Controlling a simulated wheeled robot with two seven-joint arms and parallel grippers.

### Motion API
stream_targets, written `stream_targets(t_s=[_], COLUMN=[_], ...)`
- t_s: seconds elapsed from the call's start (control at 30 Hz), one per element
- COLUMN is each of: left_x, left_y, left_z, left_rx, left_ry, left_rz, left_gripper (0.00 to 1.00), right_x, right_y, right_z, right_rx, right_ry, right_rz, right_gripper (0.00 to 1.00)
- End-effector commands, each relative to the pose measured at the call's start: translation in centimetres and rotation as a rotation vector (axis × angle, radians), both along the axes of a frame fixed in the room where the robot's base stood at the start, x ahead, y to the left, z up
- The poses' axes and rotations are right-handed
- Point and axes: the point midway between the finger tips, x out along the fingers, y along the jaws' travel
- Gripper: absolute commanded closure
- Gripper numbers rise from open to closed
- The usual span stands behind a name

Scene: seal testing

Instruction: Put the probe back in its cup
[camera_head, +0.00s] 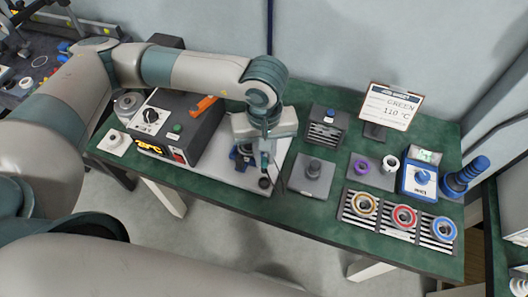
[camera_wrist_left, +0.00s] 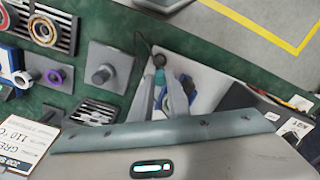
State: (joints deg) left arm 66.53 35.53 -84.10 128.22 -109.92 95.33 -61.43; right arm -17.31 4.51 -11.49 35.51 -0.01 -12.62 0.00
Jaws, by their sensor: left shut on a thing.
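My left gripper (camera_head: 261,160) points down over the right part of a pale plate (camera_head: 236,178) and is shut on the probe (camera_head: 264,161), a thin teal-and-dark piece. In the left wrist view the probe (camera_wrist_left: 159,62) shows a teal end between the two grey fingers (camera_wrist_left: 165,95). A small dark cup (camera_head: 264,183) stands on the plate just below the probe in the head view. Whether the probe's tip touches the cup or hangs above it, I cannot tell. A thin dark cable loops beside it. My right gripper is out of view.
A blue fixture (camera_head: 240,156) stands close left of the gripper. A grey heater box (camera_head: 180,125) with an orange display is further left. A grey block with a knob (camera_head: 312,172) is to the right, then rings on racks (camera_head: 400,218) and a sign (camera_head: 388,106).

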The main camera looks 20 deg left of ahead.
Motion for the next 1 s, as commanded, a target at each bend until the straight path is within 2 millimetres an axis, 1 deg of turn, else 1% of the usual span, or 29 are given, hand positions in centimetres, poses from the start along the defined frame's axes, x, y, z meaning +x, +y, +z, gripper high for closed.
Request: stream_targets(t_s=[0.27,0.47,0.73,1.0], left_x=[0.0,0.0,-0.1,0.0], left_y=[0.0,0.0,0.0,0.0], left_z=[0.0,-0.5,-2.4,-4.0], left_rx=[0.0,0.0,0.001,0.0], left_ry=[0.0,0.001,0.002,0.001], left_rz=[0.002,0.003,0.003,0.003], left_gripper=[1.0,1.0,1.0,1.0], right_x=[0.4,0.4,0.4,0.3], right_y=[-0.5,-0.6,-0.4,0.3], right_z=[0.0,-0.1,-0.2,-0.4], right_rx=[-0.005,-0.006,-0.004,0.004], right_ry=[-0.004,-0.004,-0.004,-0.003], right_rz=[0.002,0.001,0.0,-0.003], right_gripper=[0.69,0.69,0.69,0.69])
